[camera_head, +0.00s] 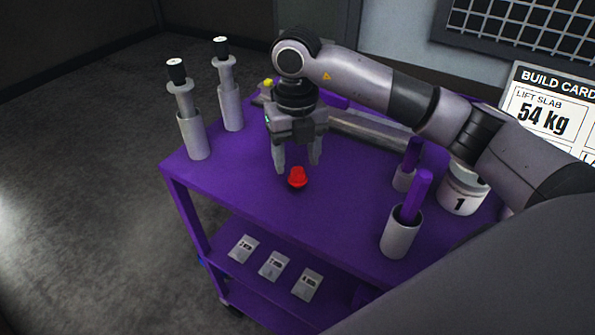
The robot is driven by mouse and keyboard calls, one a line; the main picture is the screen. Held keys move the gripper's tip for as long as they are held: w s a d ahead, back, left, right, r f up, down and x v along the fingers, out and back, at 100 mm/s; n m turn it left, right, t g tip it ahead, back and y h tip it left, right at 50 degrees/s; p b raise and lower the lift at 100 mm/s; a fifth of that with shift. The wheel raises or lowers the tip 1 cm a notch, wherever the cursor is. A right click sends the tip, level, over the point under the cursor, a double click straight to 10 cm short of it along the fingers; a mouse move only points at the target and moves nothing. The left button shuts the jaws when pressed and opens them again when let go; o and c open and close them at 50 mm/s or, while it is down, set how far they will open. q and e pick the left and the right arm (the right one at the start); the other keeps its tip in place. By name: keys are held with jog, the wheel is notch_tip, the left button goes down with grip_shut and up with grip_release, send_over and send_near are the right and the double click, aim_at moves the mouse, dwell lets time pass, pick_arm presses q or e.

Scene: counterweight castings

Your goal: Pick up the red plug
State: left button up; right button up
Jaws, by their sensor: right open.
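The red plug (297,177) is a small red piece standing on the purple cart top (250,195), near its front edge. My right gripper (297,168) comes in from the right and points down at the plug. Its two fingers are apart, one to the left of the plug and one to the right and slightly behind. The gripper is open and holds nothing that I can see. Whether the fingertips are level with the plug is hard to tell. My left gripper is not in view.
Two grey posts with black caps (188,115) (228,90) stand at the cart's left. Grey cups with purple bars (398,235) (404,178) and a white canister marked 1 (462,190) stand at the right. A grey bar (370,130) lies behind the gripper. Cards (274,266) lie on the lower shelf.

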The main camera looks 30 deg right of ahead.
aim_at(298, 170)
jog(key=f, duration=0.4)
jog(key=shift+w+d+f+p, duration=0.25)
jog(key=shift+d+f+p, duration=0.05)
jog(key=shift+f+p, duration=0.1)
jog(key=c, duration=0.9)
jog(key=shift+r, duration=0.1)
notch_tip(298, 170, up, 20)
